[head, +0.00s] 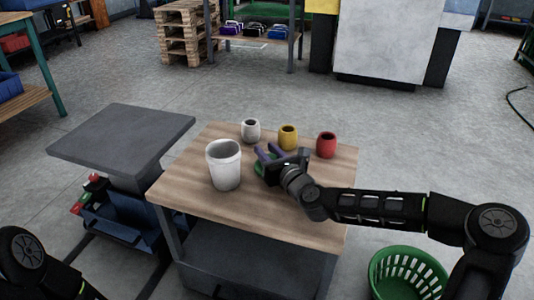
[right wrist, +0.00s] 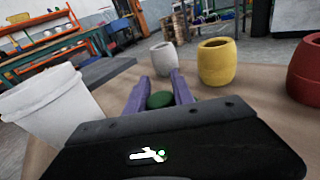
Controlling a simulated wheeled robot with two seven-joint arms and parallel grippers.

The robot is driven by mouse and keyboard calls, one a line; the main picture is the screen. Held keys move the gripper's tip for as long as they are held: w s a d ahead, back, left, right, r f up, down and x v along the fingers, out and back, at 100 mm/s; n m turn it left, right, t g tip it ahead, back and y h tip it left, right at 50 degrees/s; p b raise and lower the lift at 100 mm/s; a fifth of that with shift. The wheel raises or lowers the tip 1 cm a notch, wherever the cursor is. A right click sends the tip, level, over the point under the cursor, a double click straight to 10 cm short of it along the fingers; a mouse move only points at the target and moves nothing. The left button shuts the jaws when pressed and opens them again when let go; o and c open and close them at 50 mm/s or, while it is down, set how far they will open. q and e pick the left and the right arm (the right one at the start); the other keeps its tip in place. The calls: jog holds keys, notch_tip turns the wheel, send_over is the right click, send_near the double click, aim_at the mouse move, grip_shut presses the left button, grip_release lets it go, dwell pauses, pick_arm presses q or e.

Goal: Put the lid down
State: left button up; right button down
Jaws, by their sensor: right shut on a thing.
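My right gripper (head: 266,152) is over the wooden table (head: 205,203), with its purple fingers shut on the green lid (right wrist: 160,100). The lid shows as a small rounded green piece between the fingers in the right wrist view. In the head view a bit of its green (head: 259,170) shows beside the gripper, which hides the rest. I cannot tell whether the lid touches the table. Three open pots stand behind the gripper: white (head: 251,132), yellow (head: 288,138) and red (head: 326,146). My left gripper is out of view.
A tall white bucket (head: 224,168) stands on the table just left of the gripper; it also shows in the right wrist view (right wrist: 50,120). A grey platform (head: 122,138) is left of the table. A green basket (head: 407,275) sits on the floor at right. The table's front is clear.

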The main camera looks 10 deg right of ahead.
jog(key=shift+f+b, duration=0.4)
jog(key=shift+f, duration=0.05)
jog(key=c, duration=1.1)
grip_release()
jog(key=shift+r, duration=0.1)
jog(key=shift+r, duration=0.15)
jog(key=shift+r+p, duration=0.35)
jog(key=shift+p, duration=0.15)
jog(key=p+v, duration=0.3)
jog(key=v, duration=0.8)
jog(key=shift+s+d+p, duration=0.1)
jog(key=shift+s+p, duration=0.05)
jog(key=shift+p, duration=0.2)
jog(key=shift+s, duration=0.35)
